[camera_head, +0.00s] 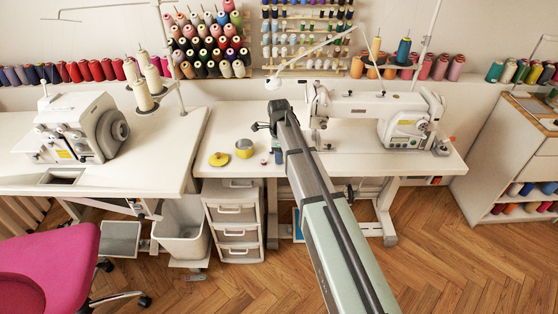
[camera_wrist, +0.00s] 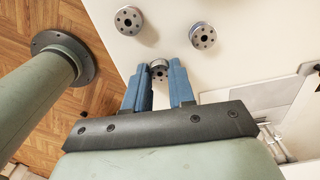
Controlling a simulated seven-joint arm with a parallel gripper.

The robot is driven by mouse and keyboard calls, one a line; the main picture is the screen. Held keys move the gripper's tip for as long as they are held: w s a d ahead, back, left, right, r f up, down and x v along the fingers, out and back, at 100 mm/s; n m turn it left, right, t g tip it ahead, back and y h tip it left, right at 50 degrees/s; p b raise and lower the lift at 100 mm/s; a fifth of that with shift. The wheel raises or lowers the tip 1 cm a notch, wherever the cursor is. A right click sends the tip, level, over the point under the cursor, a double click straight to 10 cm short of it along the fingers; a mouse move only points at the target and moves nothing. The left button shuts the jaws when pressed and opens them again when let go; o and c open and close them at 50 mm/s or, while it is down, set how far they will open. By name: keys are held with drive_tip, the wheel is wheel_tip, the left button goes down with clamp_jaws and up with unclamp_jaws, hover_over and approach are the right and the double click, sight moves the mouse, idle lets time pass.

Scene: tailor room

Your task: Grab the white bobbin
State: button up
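In the wrist view my gripper (camera_wrist: 159,66) has two blue fingers that stand apart over the white tabletop. A small grey bobbin (camera_wrist: 159,69) shows between the fingertips, its sides partly covered by them; I cannot tell whether they touch it. Two more grey bobbins stand beyond, one at the upper left (camera_wrist: 128,20) and one at the upper right (camera_wrist: 203,35). Their thread colours are hard to see from above, so I cannot tell which is white. In the head view my gripper (camera_head: 264,127) is over the table, left of the white sewing machine.
The white sewing machine (camera_head: 385,112) stands right of my arm on the table (camera_head: 230,110). Thread racks line the wall.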

clamp_jaws()
